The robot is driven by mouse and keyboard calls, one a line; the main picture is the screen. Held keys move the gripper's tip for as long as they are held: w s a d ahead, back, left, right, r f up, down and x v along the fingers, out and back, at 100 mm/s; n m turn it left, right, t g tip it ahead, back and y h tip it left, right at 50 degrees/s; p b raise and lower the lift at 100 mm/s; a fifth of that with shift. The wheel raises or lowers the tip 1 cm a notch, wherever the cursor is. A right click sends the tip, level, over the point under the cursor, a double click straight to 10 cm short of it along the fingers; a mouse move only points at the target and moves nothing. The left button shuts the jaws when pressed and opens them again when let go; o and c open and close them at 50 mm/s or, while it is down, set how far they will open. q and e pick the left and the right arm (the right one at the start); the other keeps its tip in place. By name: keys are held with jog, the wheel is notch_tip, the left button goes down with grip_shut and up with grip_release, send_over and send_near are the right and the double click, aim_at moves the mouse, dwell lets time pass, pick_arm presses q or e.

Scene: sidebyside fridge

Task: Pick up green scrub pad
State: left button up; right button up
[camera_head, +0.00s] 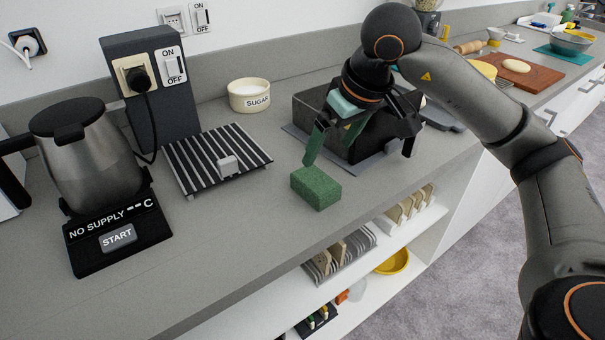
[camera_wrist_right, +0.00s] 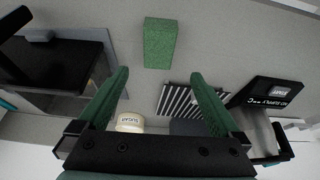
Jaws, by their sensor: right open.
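The green scrub pad (camera_head: 316,187) is a small block lying flat on the grey counter near its front edge. It also shows in the right wrist view (camera_wrist_right: 160,43), upper middle, just beyond the fingertips. My right gripper (camera_head: 358,158) is open and empty, with its green-faced fingers spread wide above the counter. In the head view one finger points down just behind the pad, and the other is off to the right. In the wrist view the gripper (camera_wrist_right: 159,73) has its fingers on either side of the pad's line, apart from it. My left gripper is not in view.
A dark open box (camera_head: 312,110) stands behind my right gripper. A striped rack (camera_head: 205,160), a kettle base (camera_head: 118,237) with a metal kettle (camera_head: 88,155), and a sugar pot (camera_head: 249,95) stand left. Below the counter edge is an open shelf with dishes. Counter in front of the rack is clear.

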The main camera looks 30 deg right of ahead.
aim_at(317, 180)
jog(key=x, duration=0.6)
jog(key=shift+s+f, duration=0.1)
jog(key=shift+f, duration=0.15)
jog(key=shift+b+x, duration=0.3)
jog(key=shift+x, duration=2.6)
jog(key=shift+d, duration=0.2)
jog(key=shift+f, duration=0.2)
jog(key=shift+c, duration=0.4)
jog(key=c, duration=1.2)
